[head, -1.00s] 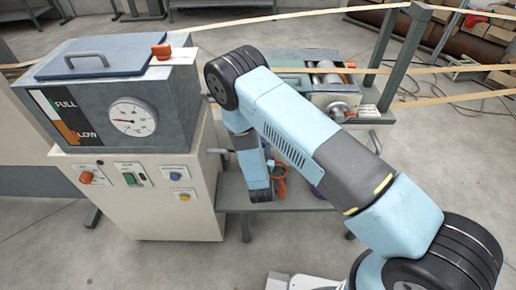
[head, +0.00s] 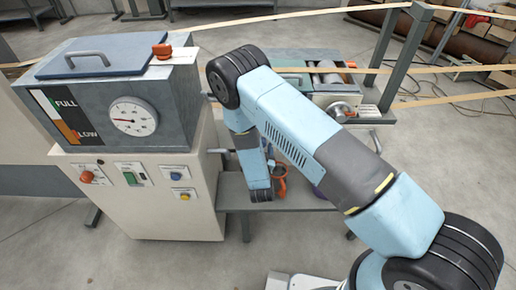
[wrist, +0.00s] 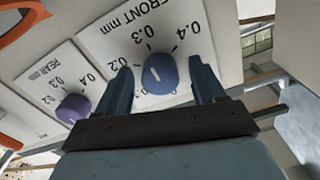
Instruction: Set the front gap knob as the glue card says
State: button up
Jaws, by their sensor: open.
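In the wrist view the blue front gap knob (wrist: 160,73) sits on a white plate marked FRONT mm (wrist: 110,40), with 0.2, 0.3 and 0.4 readable around it. The knob has a short pale mark on its face; I cannot tell exactly which value it points to. My gripper (wrist: 160,68) is open, one finger on each side of the knob, with visible gaps. In the head view my arm hides the knob and gripper. I cannot make out a glue card in either view.
A purple knob (wrist: 72,108) on a plate marked REAR is left of my gripper. An orange curved part (wrist: 22,20) is at the upper left. In the head view the glue tank (head: 170,85) with a dial (head: 133,116) stands left of my arm.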

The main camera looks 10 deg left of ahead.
jog(key=v, duration=1.4)
jog(key=shift+a+f, duration=0.1)
